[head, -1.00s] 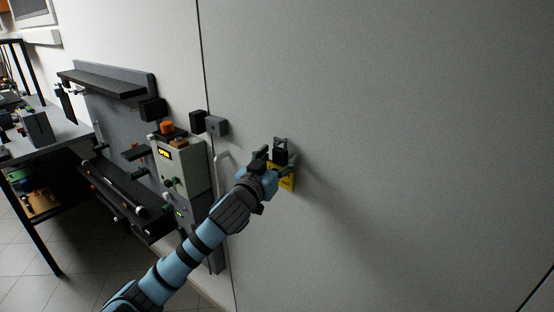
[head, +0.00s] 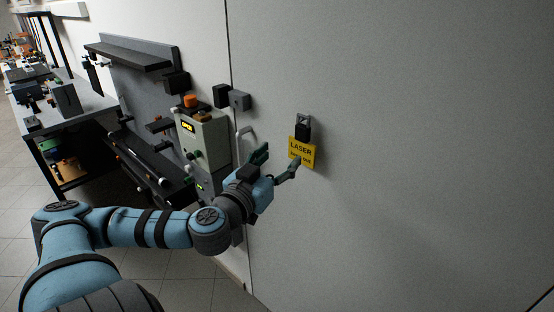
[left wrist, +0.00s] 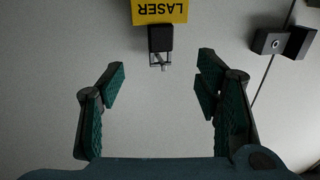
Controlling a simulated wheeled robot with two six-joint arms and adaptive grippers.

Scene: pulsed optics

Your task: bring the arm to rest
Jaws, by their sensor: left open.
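My left gripper (head: 279,164) is open and empty in the head view, a little left of and below a black padlock (head: 303,131) with a yellow LASER tag (head: 301,152). The padlock hangs at a small metal hasp (head: 303,117) on the grey wall panel. In the left wrist view the open fingers (left wrist: 160,90) stand wide apart with only the panel between them. The padlock (left wrist: 160,39) and the tag (left wrist: 160,11) show beyond the fingertips, apart from them. My right gripper is in neither view.
A light-grey control box (head: 204,140) with an orange knob and lit display stands left of the gripper. A dark wall rack (head: 130,62) and a table (head: 75,110) with equipment are further left. Dark blocks (head: 230,98) sit at the panel seam. The panel's right side is clear.

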